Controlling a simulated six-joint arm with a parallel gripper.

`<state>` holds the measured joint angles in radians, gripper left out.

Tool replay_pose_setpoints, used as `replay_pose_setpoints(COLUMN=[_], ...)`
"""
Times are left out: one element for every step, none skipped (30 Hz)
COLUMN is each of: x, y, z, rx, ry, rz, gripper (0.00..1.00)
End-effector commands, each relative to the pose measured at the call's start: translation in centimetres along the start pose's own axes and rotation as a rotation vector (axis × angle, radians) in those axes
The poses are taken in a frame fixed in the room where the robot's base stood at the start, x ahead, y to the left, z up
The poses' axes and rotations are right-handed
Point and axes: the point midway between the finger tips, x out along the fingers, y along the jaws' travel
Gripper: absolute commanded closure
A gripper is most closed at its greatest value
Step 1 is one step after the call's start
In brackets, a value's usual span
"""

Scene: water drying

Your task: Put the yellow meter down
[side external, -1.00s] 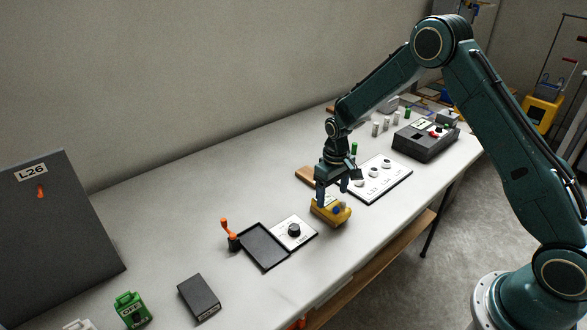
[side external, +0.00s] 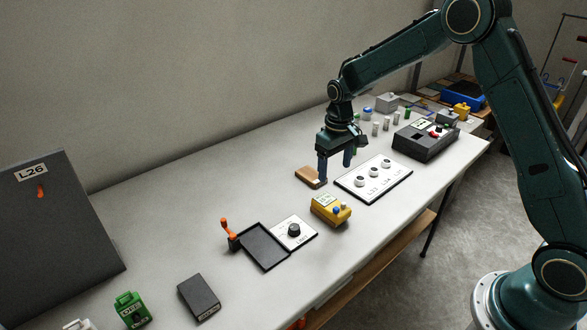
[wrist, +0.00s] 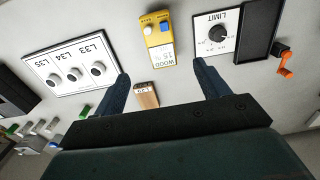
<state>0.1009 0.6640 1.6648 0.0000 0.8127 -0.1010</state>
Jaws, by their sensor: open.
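The yellow meter (side external: 331,210) lies on the white bench top, between the dial plate and the white panel with three knobs. In the wrist view the meter (wrist: 158,35) shows its display, reading WOOD and 15 %, and a white and a blue button. My gripper (side external: 336,172) is above the bench, behind the meter and apart from it. In the wrist view its two fingers (wrist: 163,78) are spread with nothing held between them. A wooden block (side external: 311,177) lies on the bench below the gripper, partly hidden by a finger; its label shows in the wrist view (wrist: 147,97).
The LIMIT dial plate (side external: 294,232) and black tray (side external: 264,249) with an orange lever (side external: 227,229) lie left of the meter. The three-knob panel (side external: 374,180) and a dark box (side external: 426,140) lie right. Bench to the left of the wooden block is clear.

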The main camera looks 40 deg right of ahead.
Motion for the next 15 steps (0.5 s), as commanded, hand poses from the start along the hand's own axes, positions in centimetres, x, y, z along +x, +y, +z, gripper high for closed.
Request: replay_pose_setpoints(x=[0.0, 0.0, 0.0, 0.0, 0.0, 0.0, 0.0, 0.0, 0.0, -0.1, -0.2, -0.5, -0.7, -1.0, -1.5], y=[0.0, 0.0, 0.0, 0.0, 0.0, 0.0, 0.0, 0.0, 0.0, 0.0, 0.0, -0.1, -0.1, -0.1, -0.2], z=[0.0, 0.0, 0.0, 0.0, 0.0, 0.0, 0.0, 0.0, 0.0, 0.0, 0.1, 0.1, 0.2, 0.3, 0.5], rx=[0.000, 0.000, 0.000, 0.000, 0.000, 0.000, 0.000, 0.000, 0.000, 0.000, 0.000, 0.000, 0.000, 0.000, 0.000], ry=[0.000, 0.000, 0.000, 0.000, 0.000, 0.000, 0.000, 0.000, 0.001, 0.002, 0.003, 0.005, 0.008, 0.011, 0.015], rz=[0.000, 0.000, 0.000, 0.000, 0.000, 0.000, 0.000, 0.000, 0.000, 0.000, 0.000, 0.000, 0.001, 0.001, 0.001], gripper=[0.26, 0.26, 0.26, 0.26, 0.26, 0.26, 0.26, 0.26, 0.26, 0.26, 0.26, 0.26, 0.26, 0.26, 0.26])
